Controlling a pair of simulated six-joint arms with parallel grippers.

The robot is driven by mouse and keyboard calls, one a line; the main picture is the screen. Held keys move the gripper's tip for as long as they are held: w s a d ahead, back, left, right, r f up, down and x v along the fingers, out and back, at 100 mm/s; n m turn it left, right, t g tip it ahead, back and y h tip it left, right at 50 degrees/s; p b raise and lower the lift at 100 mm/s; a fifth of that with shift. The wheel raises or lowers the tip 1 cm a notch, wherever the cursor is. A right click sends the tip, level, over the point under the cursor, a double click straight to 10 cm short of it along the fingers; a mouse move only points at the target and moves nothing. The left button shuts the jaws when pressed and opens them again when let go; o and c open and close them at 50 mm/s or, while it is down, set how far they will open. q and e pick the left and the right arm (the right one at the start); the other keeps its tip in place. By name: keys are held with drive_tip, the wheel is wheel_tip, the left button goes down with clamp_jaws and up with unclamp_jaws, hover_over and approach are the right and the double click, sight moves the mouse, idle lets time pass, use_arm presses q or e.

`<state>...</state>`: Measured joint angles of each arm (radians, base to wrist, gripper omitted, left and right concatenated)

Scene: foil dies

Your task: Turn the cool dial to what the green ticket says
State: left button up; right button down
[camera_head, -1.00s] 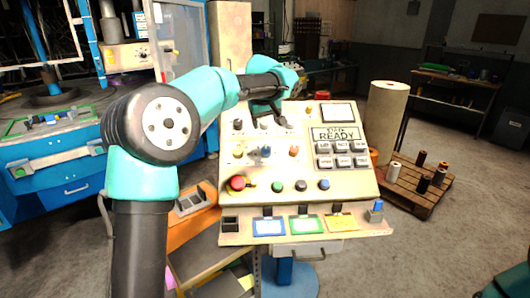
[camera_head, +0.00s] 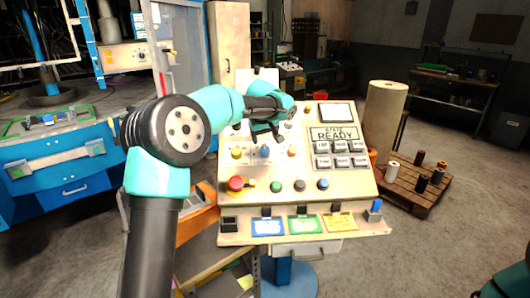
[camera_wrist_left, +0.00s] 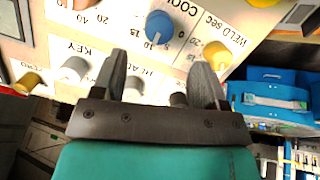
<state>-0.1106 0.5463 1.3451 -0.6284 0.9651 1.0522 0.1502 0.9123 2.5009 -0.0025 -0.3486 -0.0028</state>
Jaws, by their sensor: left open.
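The cool dial is a blue knob (camera_head: 265,150) in the middle of a row on the cream sloping panel. In the left wrist view the blue knob (camera_wrist_left: 159,27) shows beside the word COOL and a printed scale, seen upside down. Its exact setting is not clear. My left gripper (camera_head: 266,133) is over the panel just above the blue knob. In the wrist view its two fingers (camera_wrist_left: 160,75) are apart with nothing between the tips, short of the knob. The green ticket (camera_head: 305,225) lies on the front ledge; its writing is too small to read. My right gripper is out of view.
A yellow knob (camera_head: 237,153) and an orange knob (camera_head: 292,151) flank the blue one. Below are a red button (camera_head: 236,184) and several small knobs. Grey keys (camera_head: 342,154) and a READY display (camera_head: 334,135) are at right. Blue (camera_head: 268,227) and yellow (camera_head: 340,223) tickets flank the green.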

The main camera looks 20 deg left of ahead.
sight(265, 150)
use_arm(q)
drive_tip(key=x, duration=0.9)
drive_tip(key=shift+f, duration=0.2)
drive_tip(key=shift+c, duration=0.5)
drive_tip(key=c, duration=0.8)
drive_tip(key=shift+c, duration=0.2)
